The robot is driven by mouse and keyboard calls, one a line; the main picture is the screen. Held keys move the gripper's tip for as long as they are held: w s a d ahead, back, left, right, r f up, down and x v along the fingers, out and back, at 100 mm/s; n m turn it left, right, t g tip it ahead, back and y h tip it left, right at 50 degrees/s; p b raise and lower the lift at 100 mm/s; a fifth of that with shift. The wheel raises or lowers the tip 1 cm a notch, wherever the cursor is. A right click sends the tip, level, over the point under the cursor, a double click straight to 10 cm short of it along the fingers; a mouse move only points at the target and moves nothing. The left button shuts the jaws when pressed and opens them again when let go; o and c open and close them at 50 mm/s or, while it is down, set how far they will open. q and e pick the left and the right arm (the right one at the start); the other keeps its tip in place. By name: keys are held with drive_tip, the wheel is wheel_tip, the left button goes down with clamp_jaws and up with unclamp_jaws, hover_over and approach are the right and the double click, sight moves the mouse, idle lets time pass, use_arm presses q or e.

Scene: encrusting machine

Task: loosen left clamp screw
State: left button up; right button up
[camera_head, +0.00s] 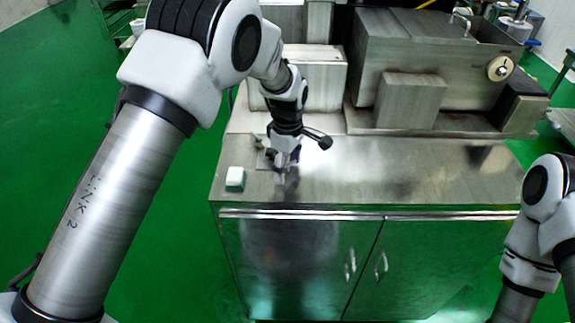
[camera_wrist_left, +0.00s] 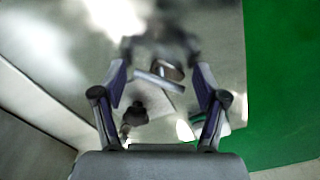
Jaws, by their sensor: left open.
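My left gripper (camera_head: 284,166) points down over the left part of the steel cabinet top. In the left wrist view the gripper (camera_wrist_left: 162,78) is open, with its two dark fingers apart. Between and below the fingers are a small metal bar (camera_wrist_left: 159,82) and a dark knob-like part (camera_wrist_left: 134,114), blurred. I cannot tell which of these is the left clamp screw, or whether a finger touches it. In the head view the gripper hides this spot. My right arm is at the right edge, and its gripper is out of view.
A small white and green box (camera_head: 235,179) sits on the cabinet top (camera_head: 400,180) left of the gripper. The steel machine (camera_head: 412,65) stands behind, with a round knob (camera_head: 500,68) at its right. The front of the top is mostly clear. Cabinet doors (camera_head: 300,265) face me.

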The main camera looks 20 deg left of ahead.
use_arm(q)
wheel_tip(320, 180, up, 12)
idle(0.4)
drive_tip(key=shift+w, duration=0.1)
drive_tip(key=shift+f, duration=0.1)
